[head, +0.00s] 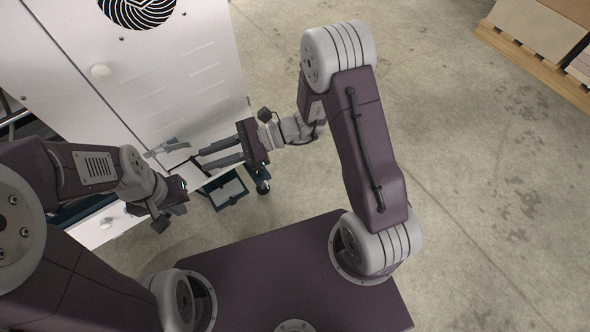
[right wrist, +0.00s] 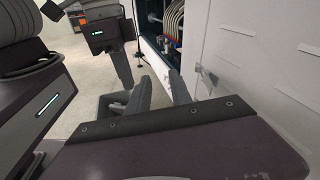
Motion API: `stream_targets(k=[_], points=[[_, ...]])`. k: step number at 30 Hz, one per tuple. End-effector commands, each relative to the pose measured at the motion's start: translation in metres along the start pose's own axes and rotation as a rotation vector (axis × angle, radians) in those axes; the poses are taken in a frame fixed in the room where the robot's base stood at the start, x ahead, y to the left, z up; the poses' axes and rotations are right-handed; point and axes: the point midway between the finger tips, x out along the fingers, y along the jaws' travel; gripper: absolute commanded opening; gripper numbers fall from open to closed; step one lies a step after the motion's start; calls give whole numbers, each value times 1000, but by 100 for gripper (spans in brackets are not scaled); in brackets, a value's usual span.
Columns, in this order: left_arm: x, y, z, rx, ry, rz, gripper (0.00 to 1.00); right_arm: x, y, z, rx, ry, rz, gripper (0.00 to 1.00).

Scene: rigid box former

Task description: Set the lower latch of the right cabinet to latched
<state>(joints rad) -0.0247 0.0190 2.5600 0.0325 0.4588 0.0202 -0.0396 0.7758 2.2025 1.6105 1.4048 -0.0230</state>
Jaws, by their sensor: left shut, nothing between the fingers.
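A pale grey latch handle (head: 172,147) is at the lower edge of the white cabinet panel (head: 185,75). A grey latch piece (right wrist: 207,77) also shows on the white panel in the right wrist view. I cannot tell whether it is latched. My right gripper (head: 203,158) is open, its two fingers apart and empty, pointing at the panel's lower edge just right of the handle. Its fingers also show in the right wrist view (right wrist: 160,92), left of the latch piece and apart from it. My left gripper (head: 190,187) is shut and empty, below the handle.
An open cabinet interior with pale hoses (right wrist: 180,25) shows left of the white panel. A dark tray-like part (head: 225,190) and a caster (head: 263,186) lie below my right gripper. Boxes on a pallet (head: 535,65) stand far right. Concrete floor between is clear.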

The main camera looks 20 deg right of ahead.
Motion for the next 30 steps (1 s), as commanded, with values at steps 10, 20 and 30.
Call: stream_targets(k=[10, 20, 30], points=[[-19, 0, -2, 0, 0, 0, 0, -36, 71, 23, -254, 230, 334, 26], [-45, 1, -5, 0, 0, 0, 0, -104, 114, 17, -528, 509, 632, 26], [-71, 1, -7, 0, 0, 0, 0, -164, 115, 17, -753, 715, 826, 26]])
